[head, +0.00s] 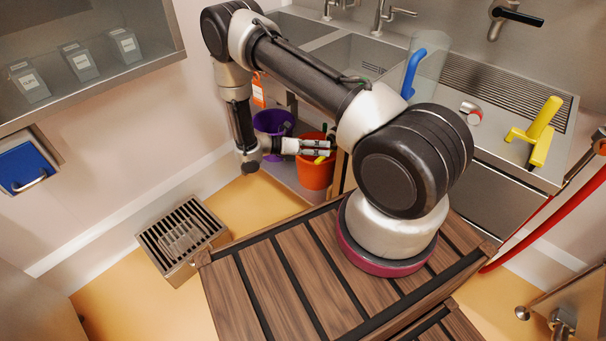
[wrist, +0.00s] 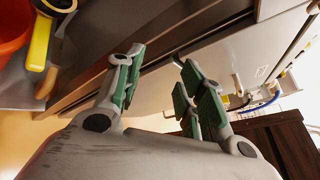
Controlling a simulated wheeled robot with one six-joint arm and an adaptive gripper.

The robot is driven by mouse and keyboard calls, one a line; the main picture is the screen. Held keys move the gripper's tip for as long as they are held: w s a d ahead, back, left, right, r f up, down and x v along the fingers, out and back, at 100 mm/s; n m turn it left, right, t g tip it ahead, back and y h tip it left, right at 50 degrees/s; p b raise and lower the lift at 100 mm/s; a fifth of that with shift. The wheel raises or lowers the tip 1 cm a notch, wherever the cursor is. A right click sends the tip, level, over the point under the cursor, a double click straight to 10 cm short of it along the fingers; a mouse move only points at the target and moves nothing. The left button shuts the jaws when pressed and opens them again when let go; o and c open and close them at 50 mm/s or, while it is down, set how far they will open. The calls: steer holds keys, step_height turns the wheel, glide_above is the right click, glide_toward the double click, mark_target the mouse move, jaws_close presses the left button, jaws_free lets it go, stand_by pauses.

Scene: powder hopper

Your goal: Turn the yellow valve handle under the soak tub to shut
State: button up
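The yellow valve handle (wrist: 40,42) shows at the upper left of the wrist view, with a dark round end and metal fittings near it. In the head view a small yellow piece (head: 320,160) shows just below my gripper, in front of the orange bucket; it appears to be the same handle. My gripper (head: 328,147) reaches sideways under the sink counter. In the wrist view its green-padded fingers (wrist: 160,82) are apart with nothing between them. The handle lies outside the fingers, to their left. The valve body is largely hidden in the head view.
The orange bucket (head: 314,174) and a purple bucket (head: 272,122) stand under the counter, close to my gripper. A slatted metal box (head: 182,238) sits on the floor at left. The counter's edge and cabinet panels limit room above and right.

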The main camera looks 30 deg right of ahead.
steer(key=w+f+n+t+h, duration=0.3)
steer(key=w+f+n+t, duration=0.15)
steer(key=f+n, duration=0.45)
steer(key=n+t, duration=0.6)
steer(key=n, duration=0.2)
glide_toward(315, 163)
steer(key=d, duration=0.3)
steer(key=shift+w+x, duration=0.15)
steer(key=shift+x, duration=2)
steer(key=shift+w+x, duration=0.15)
steer(key=shift+x, duration=2)
steer(key=shift+a, duration=0.1)
steer(key=shift+c, duration=0.3)
steer(key=shift+w, duration=0.1)
steer(key=c, duration=0.8)
